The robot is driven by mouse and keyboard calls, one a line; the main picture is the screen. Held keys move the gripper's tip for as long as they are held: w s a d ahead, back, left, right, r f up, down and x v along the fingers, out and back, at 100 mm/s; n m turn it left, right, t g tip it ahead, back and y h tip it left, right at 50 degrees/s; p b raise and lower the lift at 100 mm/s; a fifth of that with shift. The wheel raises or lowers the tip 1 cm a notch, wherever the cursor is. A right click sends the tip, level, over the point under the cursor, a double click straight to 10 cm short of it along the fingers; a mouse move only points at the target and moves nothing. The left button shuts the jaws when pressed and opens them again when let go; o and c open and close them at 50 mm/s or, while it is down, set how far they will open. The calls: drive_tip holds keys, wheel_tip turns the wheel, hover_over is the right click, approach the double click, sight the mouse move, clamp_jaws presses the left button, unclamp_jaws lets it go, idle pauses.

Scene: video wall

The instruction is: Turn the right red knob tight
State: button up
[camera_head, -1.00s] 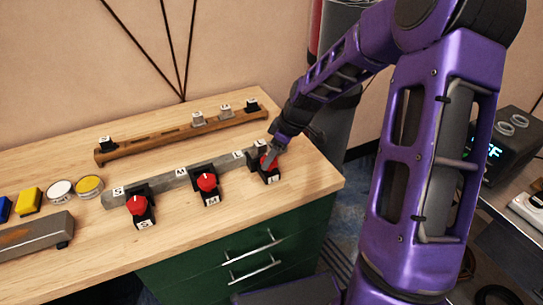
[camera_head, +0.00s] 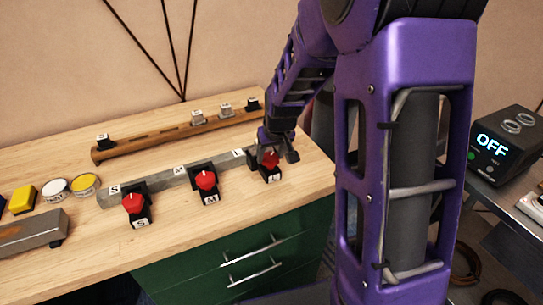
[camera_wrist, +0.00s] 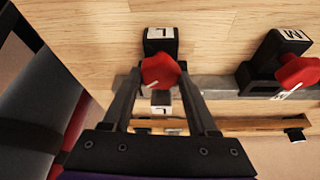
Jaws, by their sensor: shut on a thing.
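Three red knobs on black clamps stand along a grey metal bar (camera_head: 128,190) on the wooden table. The right red knob (camera_head: 268,158) is partly hidden by my gripper (camera_head: 278,156) in the head view. In the wrist view this right knob (camera_wrist: 160,71) lies between the two fingertips of my gripper (camera_wrist: 158,82), by a label marked L (camera_wrist: 160,33). My gripper is shut on it. The middle red knob (camera_head: 206,180), marked M, also shows in the wrist view (camera_wrist: 299,71). The left red knob (camera_head: 133,203), marked S, stands apart from my gripper.
A brown wooden rail (camera_head: 150,145) with small labelled blocks lies behind the bar. Two round tins (camera_head: 85,184), a yellow block (camera_head: 22,198) and a grey block (camera_head: 32,232) are at the left. A black box reading OFF (camera_head: 503,146) stands at the right.

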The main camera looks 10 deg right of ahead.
drive_tip(key=m, duration=0.2)
drive_tip(key=m+h, duration=0.2)
drive_tip(key=m, duration=0.1)
drive_tip(key=shift+a+m, duration=0.25)
drive_tip(key=shift+m, duration=0.05)
drive_tip(key=shift+w+m+g+h+p, duration=0.1)
drive_tip(key=shift+m+g+h+p, duration=0.6)
drive_tip(key=shift+m, duration=1.2)
drive_tip(key=o, duration=1.4)
drive_tip(key=shift+r, duration=0.1)
drive_tip(key=p+v, duration=0.3)
drive_tip(key=v, duration=1.4)
drive_tip(key=shift+a, duration=0.15)
